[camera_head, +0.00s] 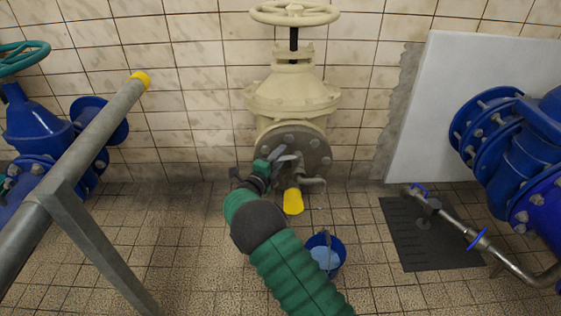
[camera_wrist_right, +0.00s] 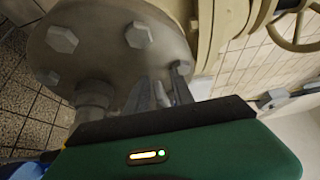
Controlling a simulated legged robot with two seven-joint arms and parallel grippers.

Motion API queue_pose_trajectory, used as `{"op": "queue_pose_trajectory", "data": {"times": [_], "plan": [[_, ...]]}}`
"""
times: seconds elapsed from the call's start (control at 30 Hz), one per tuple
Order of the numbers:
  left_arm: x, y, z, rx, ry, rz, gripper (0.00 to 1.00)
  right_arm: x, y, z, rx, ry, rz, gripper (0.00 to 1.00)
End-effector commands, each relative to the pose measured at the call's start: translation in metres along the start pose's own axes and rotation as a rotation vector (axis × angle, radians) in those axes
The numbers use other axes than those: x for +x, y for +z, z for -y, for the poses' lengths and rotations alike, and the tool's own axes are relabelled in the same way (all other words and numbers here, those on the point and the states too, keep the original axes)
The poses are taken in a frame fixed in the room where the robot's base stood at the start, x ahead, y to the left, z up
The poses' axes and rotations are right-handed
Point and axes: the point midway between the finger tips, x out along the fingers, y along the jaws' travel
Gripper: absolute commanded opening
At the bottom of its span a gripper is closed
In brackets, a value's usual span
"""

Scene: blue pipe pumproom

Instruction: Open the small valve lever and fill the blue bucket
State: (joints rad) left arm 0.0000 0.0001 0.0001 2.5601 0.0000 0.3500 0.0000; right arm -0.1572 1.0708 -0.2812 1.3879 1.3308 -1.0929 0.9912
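A beige valve (camera_head: 292,95) with a round bolted flange (camera_head: 312,143) stands at the wall in the head view. Small grey fittings with a lever-like piece (camera_head: 314,181) sit low at the flange. A yellow piece (camera_head: 293,202) hangs below them. My right gripper (camera_head: 284,160) is at the flange's lower front, its grey fingers close to the fittings. In the right wrist view the fingers (camera_wrist_right: 165,92) are in front of the flange; their gap and any contact with the lever are unclear. The blue bucket (camera_head: 338,262) stands on the floor, light blue inside, partly hidden by my right arm. My left gripper is out of view.
A grey railing with a yellow end cap (camera_head: 139,78) crosses the left side. Blue pipework (camera_head: 40,125) stands behind it and more (camera_head: 500,130) at the right. A metal pipe with blue handles (camera_head: 455,222) runs above a dark floor plate (camera_head: 410,240).

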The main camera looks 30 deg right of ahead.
Motion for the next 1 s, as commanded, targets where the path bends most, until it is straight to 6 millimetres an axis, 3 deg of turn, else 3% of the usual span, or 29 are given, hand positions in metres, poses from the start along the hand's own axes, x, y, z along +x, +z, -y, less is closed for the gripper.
{"op": "queue_pose_trajectory", "data": {"times": [0.27, 0.5, 1.0], "plan": [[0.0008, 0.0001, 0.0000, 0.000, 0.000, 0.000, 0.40, 0.0033, 0.0001, 0.0008, 0.000, 0.000, 0.001, 0.29], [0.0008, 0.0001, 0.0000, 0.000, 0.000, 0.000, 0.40, 0.0030, 0.0001, 0.0004, -0.001, 0.001, 0.001, 0.00], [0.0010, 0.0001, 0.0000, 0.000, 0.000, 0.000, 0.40, 0.0025, 0.0001, -0.0016, -0.002, 0.003, 0.000, 0.00]]}}
